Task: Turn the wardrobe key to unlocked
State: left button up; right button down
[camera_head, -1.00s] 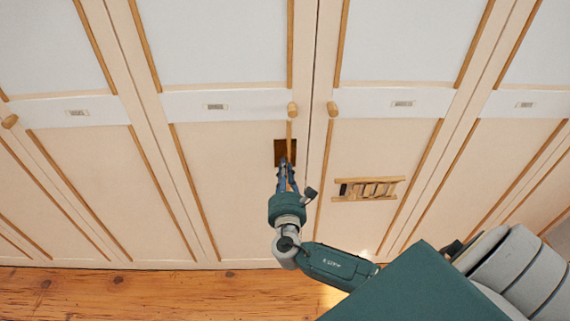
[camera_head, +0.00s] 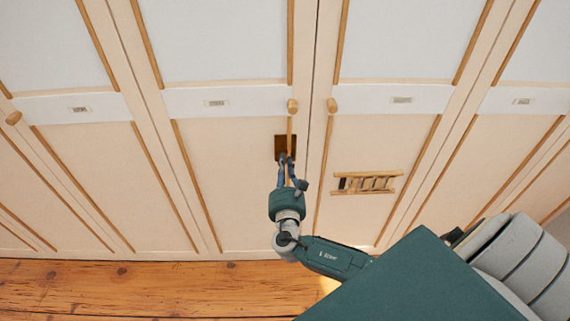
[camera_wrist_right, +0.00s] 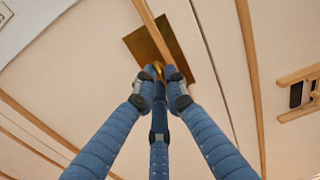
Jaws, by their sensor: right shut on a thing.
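The wardrobe (camera_head: 235,190) has pale doors with wooden trim. A dark brown lock plate (camera_head: 279,148) sits on a door below a round wooden knob (camera_head: 292,106); it also shows as a brass-brown plate in the right wrist view (camera_wrist_right: 181,57). My right gripper (camera_head: 286,158) is at the plate. In the right wrist view, its blue fingers (camera_wrist_right: 163,75) close on a small yellowish key (camera_wrist_right: 157,67) in front of the plate. The key is mostly hidden by the fingertips, so its angle is hard to tell. My left gripper is not in view.
A small wooden rack-like piece (camera_head: 367,183) is on the neighbouring door to the right. Another round knob (camera_head: 332,105) is on that door. The wooden floor (camera_head: 150,290) below the doors is clear at the left.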

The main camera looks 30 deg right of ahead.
jog(key=c, duration=1.8)
grip_release()
jog(key=v, duration=1.2)
